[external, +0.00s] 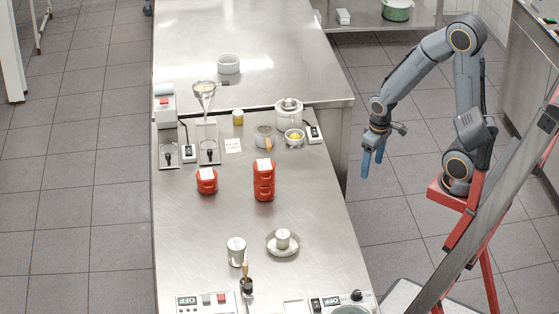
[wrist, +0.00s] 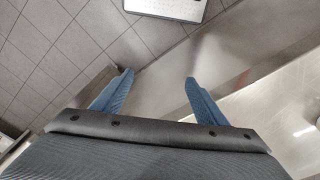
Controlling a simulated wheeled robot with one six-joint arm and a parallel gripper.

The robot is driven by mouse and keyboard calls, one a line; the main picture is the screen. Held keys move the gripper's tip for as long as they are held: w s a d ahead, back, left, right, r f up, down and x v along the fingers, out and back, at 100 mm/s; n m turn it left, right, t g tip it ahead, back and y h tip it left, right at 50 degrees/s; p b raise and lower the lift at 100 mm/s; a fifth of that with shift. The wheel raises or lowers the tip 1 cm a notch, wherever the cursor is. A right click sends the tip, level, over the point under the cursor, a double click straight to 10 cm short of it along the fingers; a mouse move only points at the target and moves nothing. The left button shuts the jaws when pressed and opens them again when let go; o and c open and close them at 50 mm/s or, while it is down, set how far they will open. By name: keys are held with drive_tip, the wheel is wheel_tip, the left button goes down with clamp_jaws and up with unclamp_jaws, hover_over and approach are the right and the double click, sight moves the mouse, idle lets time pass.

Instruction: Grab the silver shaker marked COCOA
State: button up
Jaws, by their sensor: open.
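A silver shaker (external: 236,252) stands upright near the front of the steel table, left of a small cup. Its lettering is too small to read, so I cannot confirm COCOA. My gripper (external: 372,163) hangs pointing down off the table's right side, over the floor, well apart from the shaker. In the wrist view my gripper (wrist: 159,80) has its two blue fingers spread with nothing between them. The shaker does not show clearly in the wrist view.
A small pale cup (external: 283,239) sits on a saucer (external: 284,252) right of the shaker. Red canisters (external: 264,180) (external: 207,181) stand farther back. The table's middle (external: 205,225) is clear.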

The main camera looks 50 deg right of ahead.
wheel_tip(320, 180, up, 12)
drive_tip(key=w+a+r+m+y, duration=0.1)
drive_tip(key=w+a+m, duration=0.4)
drive_tip(key=a, duration=0.5)
drive_tip(key=w+a+r+m+y, duration=0.1)
drive_tip(key=w+a+m, duration=0.1)
drive_tip(key=w+a, duration=0.7)
drive_tip(key=m+g+y, duration=0.1)
drive_tip(key=m+y, duration=0.1)
drive_tip(key=m, duration=0.8)
approach(236, 253)
drive_tip(key=f, duration=0.2)
drive_tip(key=w+d+f, duration=0.1)
drive_tip(key=f, duration=0.2)
drive_tip(key=shift+w+d+f, duration=0.2)
drive_tip(key=shift+d+f, duration=0.1)
drive_tip(key=shift+f, duration=0.1)
drive_tip(key=shift+y, duration=0.3)
drive_tip(key=shift+p+x, duration=1.35)
drive_tip(key=shift+x, duration=2.25)
drive_tip(key=shift+w+a, duration=0.15)
drive_tip(key=shift+a, duration=0.05)
drive_tip(key=c, duration=1.3)
